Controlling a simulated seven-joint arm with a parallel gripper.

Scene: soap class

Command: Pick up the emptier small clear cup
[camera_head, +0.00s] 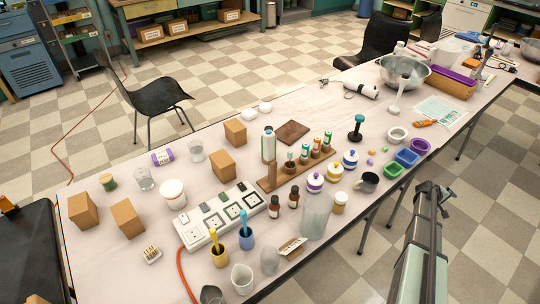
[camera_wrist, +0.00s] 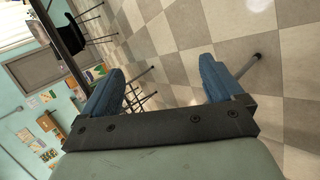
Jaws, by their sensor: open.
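Two small clear cups stand on the table in the head view: one at the left (camera_head: 145,180), and one farther back (camera_head: 196,151), to its right. Another small clear vessel (camera_head: 270,261) stands near the front edge, beside a whitish cup (camera_head: 243,279). The fill levels are too small to tell. My gripper (camera_wrist: 163,82) is open and empty in the wrist view, with blue fingers spread wide over floor and table legs. My arm is at the right in the head view, off the table's front edge, far from the cups. No cup shows in the wrist view.
The long table (camera_head: 105,255) is crowded. A power strip (camera_head: 222,215), a tall clear container (camera_head: 316,216), a wooden rack (camera_head: 297,168) and several cardboard boxes (camera_head: 128,217) stand near the cups. A black chair (camera_head: 160,97) is behind the table. The table's left front is fairly clear.

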